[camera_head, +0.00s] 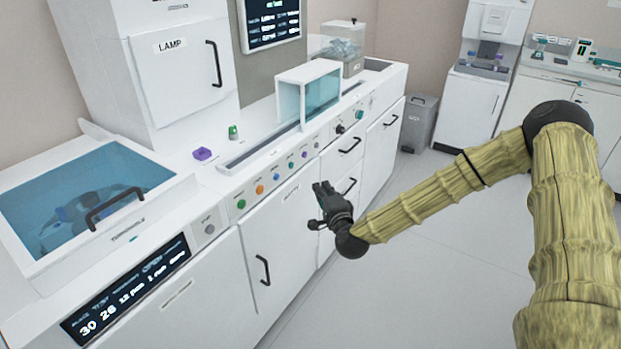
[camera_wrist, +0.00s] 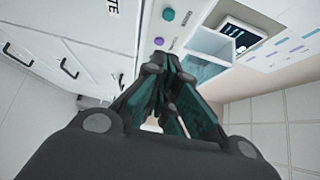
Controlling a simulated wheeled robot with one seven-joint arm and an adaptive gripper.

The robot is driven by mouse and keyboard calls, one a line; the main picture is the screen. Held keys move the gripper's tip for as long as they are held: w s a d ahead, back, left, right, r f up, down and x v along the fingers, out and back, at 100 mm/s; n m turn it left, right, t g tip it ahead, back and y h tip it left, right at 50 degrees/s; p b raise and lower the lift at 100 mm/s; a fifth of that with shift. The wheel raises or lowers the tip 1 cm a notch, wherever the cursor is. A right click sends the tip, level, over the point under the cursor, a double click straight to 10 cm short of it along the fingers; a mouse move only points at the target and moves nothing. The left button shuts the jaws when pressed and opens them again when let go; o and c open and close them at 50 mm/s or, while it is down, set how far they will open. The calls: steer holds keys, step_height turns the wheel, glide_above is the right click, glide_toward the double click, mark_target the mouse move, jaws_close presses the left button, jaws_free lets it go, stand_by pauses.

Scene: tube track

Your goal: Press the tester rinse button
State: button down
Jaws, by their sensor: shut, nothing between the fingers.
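A row of small round coloured buttons runs along the front panel of the white counter, among them a green button (camera_head: 241,204), an orange button (camera_head: 260,189) and a blue button (camera_head: 277,176). Their labels are too small to read, so I cannot tell which one is the rinse button. My gripper (camera_head: 322,189) is shut and empty, in front of the cabinet doors, below and apart from the button row.
A lidded basin (camera_head: 85,195) with a display (camera_head: 125,292) and a grey button (camera_head: 209,229) is at the left. A lamp cabinet (camera_head: 185,75) and a glass-sided enclosure (camera_head: 308,92) stand on the counter. Door handles (camera_head: 264,270) stick out below. The floor (camera_head: 430,270) to the right is clear.

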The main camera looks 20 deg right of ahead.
mark_target(291, 165)
steer(key=w+a+p, duration=0.2)
steer(key=w, duration=1)
steer(key=shift+w+a+p, duration=0.25)
steer(key=shift+a+p, duration=0.05)
steer(key=shift+a, duration=0.05)
steer(key=shift+f, duration=0.1)
